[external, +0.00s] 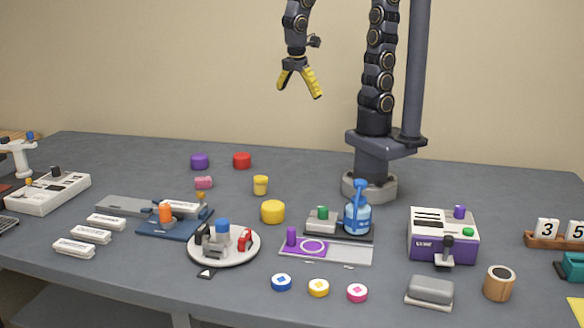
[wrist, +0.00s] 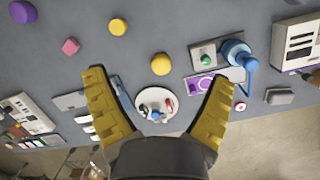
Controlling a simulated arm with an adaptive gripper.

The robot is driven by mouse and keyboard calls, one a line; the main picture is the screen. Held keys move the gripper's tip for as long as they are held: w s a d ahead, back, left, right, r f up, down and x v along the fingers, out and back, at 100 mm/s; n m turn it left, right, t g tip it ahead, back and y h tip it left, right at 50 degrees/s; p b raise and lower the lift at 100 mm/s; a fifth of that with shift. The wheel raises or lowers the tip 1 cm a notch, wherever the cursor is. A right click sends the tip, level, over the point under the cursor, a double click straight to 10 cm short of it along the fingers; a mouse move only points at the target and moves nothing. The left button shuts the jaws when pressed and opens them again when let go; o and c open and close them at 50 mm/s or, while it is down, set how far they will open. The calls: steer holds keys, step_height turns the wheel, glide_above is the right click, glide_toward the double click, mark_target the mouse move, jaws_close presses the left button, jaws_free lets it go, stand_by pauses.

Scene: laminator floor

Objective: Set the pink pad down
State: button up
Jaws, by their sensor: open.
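A small pink block (external: 204,182), which may be the pink pad, lies on the grey table at the back left; the wrist view shows it at the upper left (wrist: 70,46). A round pink disc with a white mark (external: 357,292) lies near the front edge, beside a yellow and a blue disc. I cannot tell for certain which of the two is the pad. My gripper (external: 300,93) hangs high above the back of the table. Its yellow fingers (wrist: 161,76) are spread open with nothing between them, apart from both pink things.
Purple (external: 200,161) and red (external: 242,160) pads stand at the back, yellow ones (external: 273,212) nearer the middle. A round white tray (external: 250,251), a blue pump bottle (external: 358,217) and a purple-white machine (external: 424,247) stand further forward. The back centre has bare table.

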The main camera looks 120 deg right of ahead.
steer(key=s+a+r+m+y, duration=0.1)
steer(key=s+a+m, duration=0.3)
steer(key=s, duration=0.6)
steer(key=shift+s+a+y, duration=0.2)
steer(key=shift+y, duration=0.1)
